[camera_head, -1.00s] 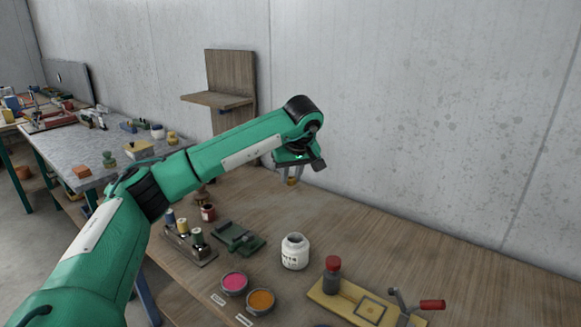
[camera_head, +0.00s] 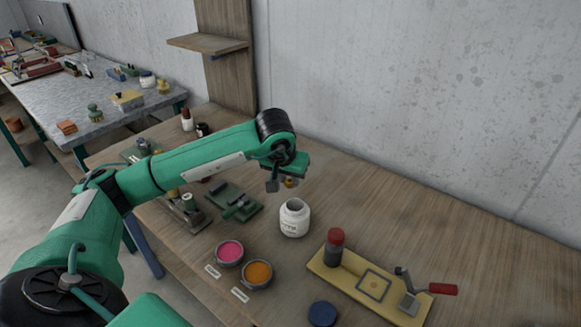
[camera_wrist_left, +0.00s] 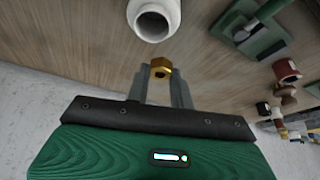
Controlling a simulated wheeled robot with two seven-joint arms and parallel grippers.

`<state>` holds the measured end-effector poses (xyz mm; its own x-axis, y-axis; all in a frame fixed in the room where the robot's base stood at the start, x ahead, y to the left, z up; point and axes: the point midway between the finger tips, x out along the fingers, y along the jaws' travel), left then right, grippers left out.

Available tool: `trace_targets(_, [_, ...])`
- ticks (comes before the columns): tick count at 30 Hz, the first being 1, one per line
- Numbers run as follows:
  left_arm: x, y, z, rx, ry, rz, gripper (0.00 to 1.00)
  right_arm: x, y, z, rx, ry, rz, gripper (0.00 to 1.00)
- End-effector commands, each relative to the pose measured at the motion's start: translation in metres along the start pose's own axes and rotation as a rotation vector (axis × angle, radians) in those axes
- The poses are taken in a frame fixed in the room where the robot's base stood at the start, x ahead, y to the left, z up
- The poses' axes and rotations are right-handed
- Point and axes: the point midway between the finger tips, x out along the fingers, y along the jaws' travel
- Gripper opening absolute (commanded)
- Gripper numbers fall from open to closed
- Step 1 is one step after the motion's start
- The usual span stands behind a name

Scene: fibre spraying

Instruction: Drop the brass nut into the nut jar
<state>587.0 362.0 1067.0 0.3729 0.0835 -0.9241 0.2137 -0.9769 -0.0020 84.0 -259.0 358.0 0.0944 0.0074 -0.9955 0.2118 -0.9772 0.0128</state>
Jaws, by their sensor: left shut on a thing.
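My left gripper (camera_head: 289,183) is shut on the brass nut (camera_wrist_left: 161,67), which sits between the fingertips in the left wrist view. In the head view the nut shows as a small gold spot under the gripper. My right gripper is not in view.
Pink (camera_head: 229,252) and orange (camera_head: 257,274) bowls stand in front of the jar. A yellow board (camera_head: 343,283) with a red-capped bottle and a crank lies to the right. A green fixture (camera_head: 234,203) is at left. The bench's right back is clear.

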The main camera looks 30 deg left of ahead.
Motion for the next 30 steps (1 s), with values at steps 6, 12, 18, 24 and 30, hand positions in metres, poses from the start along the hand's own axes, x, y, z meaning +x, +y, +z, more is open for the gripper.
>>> trace_targets(6, [0.013,0.001,0.007,0.003,-0.002,0.002,0.0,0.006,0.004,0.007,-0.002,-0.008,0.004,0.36])
trace_targets(12, [0.035,0.001,0.015,0.003,-0.002,0.002,0.0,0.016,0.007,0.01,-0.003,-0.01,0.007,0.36])
trace_targets(18, [0.052,0.0,0.023,0.002,-0.001,0.001,0.0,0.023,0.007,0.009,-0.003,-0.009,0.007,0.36])
trace_targets(24, [0.056,0.0,0.024,0.003,0.0,0.001,0.0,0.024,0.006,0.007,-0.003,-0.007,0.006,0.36])
trace_targets(30, [0.055,0.0,0.024,0.003,0.0,0.001,0.36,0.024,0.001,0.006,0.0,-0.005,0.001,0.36])
